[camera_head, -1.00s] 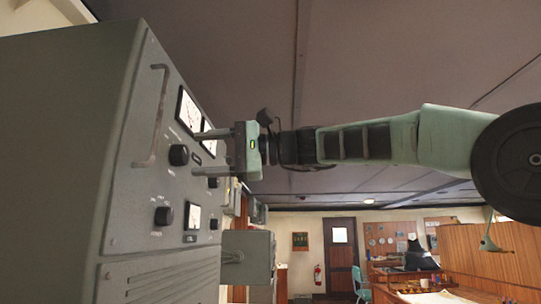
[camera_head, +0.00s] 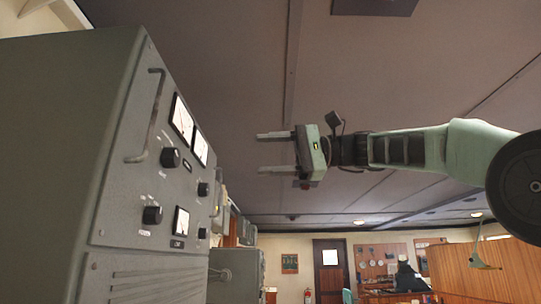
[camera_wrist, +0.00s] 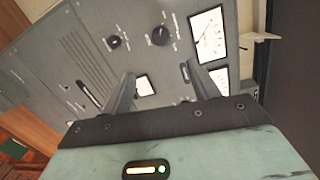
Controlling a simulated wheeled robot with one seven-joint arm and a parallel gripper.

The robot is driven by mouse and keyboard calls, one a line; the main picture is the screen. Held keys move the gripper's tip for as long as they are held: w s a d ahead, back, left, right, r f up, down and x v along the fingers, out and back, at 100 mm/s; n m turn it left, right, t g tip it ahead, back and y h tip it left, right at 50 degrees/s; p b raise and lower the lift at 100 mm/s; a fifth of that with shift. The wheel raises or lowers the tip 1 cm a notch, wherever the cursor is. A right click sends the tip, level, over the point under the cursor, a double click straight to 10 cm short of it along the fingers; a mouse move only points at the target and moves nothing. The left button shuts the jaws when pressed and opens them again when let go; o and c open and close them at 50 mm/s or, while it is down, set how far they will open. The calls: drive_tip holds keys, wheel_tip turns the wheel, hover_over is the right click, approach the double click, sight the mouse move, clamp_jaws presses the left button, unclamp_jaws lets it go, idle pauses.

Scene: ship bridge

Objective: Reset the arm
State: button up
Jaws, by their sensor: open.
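My gripper (camera_head: 275,153) is open and empty in the head view, with its two fingers pointing left toward the grey control cabinet (camera_head: 62,150). A clear gap lies between the fingertips and the cabinet's panel. The arm stretches in from the right, roughly level. In the wrist view, the two dark fingers (camera_wrist: 165,90) are spread apart in front of the panel. Nothing is between them.
The cabinet front carries a handle (camera_head: 148,115), black knobs (camera_head: 170,158) and white dials (camera_head: 182,121). A wooden partition (camera_head: 500,268) stands at the lower right. A door (camera_head: 331,268) is far back. The space around my gripper is clear.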

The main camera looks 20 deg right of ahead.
drive_tip(key=shift+f, duration=0.1)
idle(0.3)
drive_tip(key=s+a+f+n+g+h, duration=0.1)
drive_tip(key=s+a+f+h, duration=0.2)
drive_tip(key=f, duration=0.8)
drive_tip(key=a+f+g+h, duration=0.15)
drive_tip(key=a+f, duration=0.35)
drive_tip(key=f, duration=0.5)
drive_tip(key=s+a+f+n+h, duration=0.1)
drive_tip(key=s+a+f+h, duration=0.2)
drive_tip(key=f, duration=0.8)
drive_tip(key=s+d+f+n+h, duration=0.2)
drive_tip(key=s+f+n, duration=0.1)
drive_tip(key=s+f, duration=0.3)
drive_tip(key=s+d+f+n+g+h, duration=0.1)
drive_tip(key=s+d+f+n+h, duration=0.2)
drive_tip(key=s+f, duration=0.4)
drive_tip(key=s+d+f+n+g+h, duration=0.1)
drive_tip(key=s+d+f+n+h, duration=0.2)
drive_tip(key=s+f, duration=0.4)
wheel_tip(320, 180, down, 6)
drive_tip(key=shift+f+n, duration=0.25)
drive_tip(key=shift+n, duration=0.55)
drive_tip(key=shift+h, duration=0.25)
drive_tip(key=shift+c, duration=0.3)
